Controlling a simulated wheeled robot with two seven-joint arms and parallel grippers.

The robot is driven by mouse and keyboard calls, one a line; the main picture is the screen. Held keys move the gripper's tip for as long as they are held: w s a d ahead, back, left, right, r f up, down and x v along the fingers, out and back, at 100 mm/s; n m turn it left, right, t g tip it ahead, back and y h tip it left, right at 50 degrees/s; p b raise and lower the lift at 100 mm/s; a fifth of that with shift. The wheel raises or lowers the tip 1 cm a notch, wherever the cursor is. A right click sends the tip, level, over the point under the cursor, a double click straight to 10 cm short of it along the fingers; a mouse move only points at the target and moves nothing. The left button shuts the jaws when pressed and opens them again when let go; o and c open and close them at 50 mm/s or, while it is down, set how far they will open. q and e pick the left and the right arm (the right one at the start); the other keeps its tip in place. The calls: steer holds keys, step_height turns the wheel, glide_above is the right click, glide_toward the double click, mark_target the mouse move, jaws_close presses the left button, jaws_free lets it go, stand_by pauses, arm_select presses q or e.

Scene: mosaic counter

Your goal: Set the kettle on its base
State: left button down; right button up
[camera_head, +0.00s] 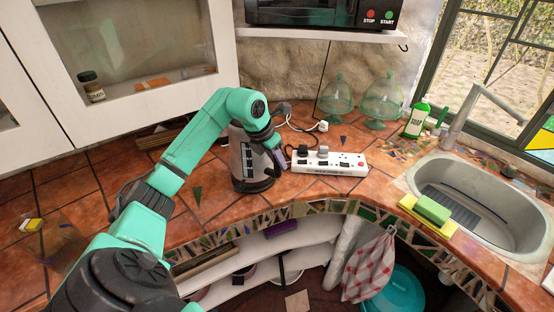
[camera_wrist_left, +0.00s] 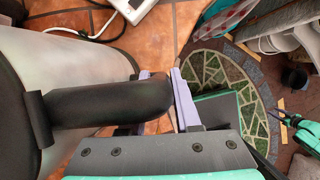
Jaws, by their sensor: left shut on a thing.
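The kettle (camera_head: 238,160), pale grey with a dark lower part, stands upright at the counter's middle, partly hidden by my left arm. In the left wrist view its pale body (camera_wrist_left: 75,70) fills the left side, and its black handle (camera_wrist_left: 100,100) runs between the lavender fingers of my left gripper (camera_wrist_left: 160,88). That gripper (camera_head: 279,154) is shut on the handle at the kettle's right side. A black band (camera_head: 254,186) shows at the kettle's bottom; I cannot tell whether it is the separate base. A teal and black part at the wrist view's right edge may be my right gripper.
A white power strip (camera_head: 329,163) with plugs and cables lies right of the kettle. Glass domes (camera_head: 381,98), a green bottle (camera_head: 418,117) and a sink (camera_head: 482,200) with sponges (camera_head: 432,210) are farther right. The counter's front edge curves close below the kettle.

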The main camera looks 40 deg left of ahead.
arm_select(q)
steer(key=shift+f+b, duration=0.45)
steer(key=shift+b, duration=0.1)
stand_by(0.5)
steer(key=c, duration=0.9)
jaws_free()
steer(key=shift+s+d+f, duration=0.15)
steer(key=p+v, duration=0.3)
steer(key=v, duration=0.8)
